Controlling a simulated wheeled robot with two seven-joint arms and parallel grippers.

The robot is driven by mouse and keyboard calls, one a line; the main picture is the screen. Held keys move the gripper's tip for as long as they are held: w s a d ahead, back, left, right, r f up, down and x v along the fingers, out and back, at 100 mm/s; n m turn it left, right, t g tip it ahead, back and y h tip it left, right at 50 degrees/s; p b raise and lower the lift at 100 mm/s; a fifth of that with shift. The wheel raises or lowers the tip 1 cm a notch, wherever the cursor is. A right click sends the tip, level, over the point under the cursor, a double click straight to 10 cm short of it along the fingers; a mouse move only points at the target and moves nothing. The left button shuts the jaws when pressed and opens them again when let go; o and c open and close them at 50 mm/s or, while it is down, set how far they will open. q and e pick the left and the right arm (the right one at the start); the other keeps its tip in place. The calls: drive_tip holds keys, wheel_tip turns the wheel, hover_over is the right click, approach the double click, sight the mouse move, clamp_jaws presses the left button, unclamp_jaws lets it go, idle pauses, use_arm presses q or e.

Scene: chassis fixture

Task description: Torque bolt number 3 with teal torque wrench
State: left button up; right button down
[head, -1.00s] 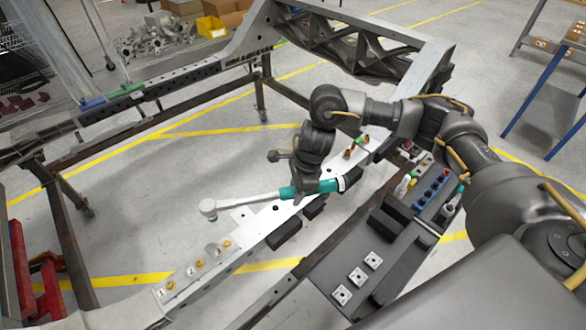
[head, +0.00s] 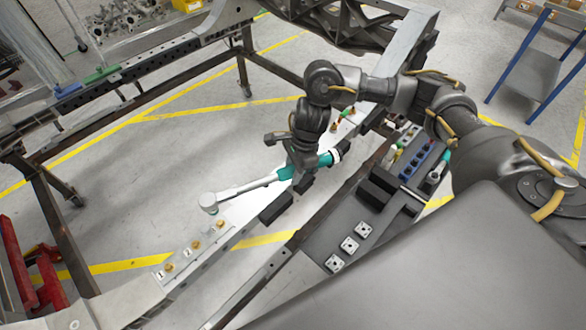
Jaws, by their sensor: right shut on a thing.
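My right gripper (head: 304,172) is shut on the teal handle of the torque wrench (head: 325,160). The wrench's silver shaft reaches to the left, and its round head (head: 209,202) hangs over the pale chassis rail, just beyond the third bolt (head: 220,224). The head looks apart from that bolt, but its height is hard to judge. The third bolt stands in a row with the second bolt (head: 195,245) and the first bolt (head: 169,267). Tags 1 and 2 are readable beside the nearer bolts; the third tag is not clear. My left gripper is out of view.
A dark tray (head: 310,245) to the right of the rail holds square plates (head: 349,244), black blocks and another teal-handled tool (head: 440,165). More brass bolts (head: 335,126) sit farther along the rail, near my right arm. A red stand (head: 38,275) is at lower left.

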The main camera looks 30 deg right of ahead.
drive_tip(key=shift+w+f+b, duration=0.1)
drive_tip(key=shift+f+b, duration=0.65)
drive_tip(key=shift+f, duration=0.55)
use_arm(q)
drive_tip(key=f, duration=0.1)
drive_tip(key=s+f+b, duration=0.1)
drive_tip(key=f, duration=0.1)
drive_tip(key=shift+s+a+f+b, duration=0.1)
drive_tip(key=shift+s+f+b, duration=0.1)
drive_tip(key=shift+b, duration=0.1)
use_arm(e)
drive_tip(key=x, duration=0.3)
drive_tip(key=shift+d+f, duration=0.1)
drive_tip(key=shift+d, duration=0.2)
use_arm(q)
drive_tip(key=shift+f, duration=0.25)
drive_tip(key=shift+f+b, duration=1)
drive_tip(key=shift+b, duration=0.3)
use_arm(e)
drive_tip(key=shift+d+x, duration=0.25)
drive_tip(key=shift+x, duration=0.7)
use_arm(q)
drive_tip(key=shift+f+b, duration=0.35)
use_arm(e)
drive_tip(key=shift+f, duration=0.1)
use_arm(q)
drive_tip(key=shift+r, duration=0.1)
use_arm(e)
drive_tip(key=shift+s, duration=0.25)
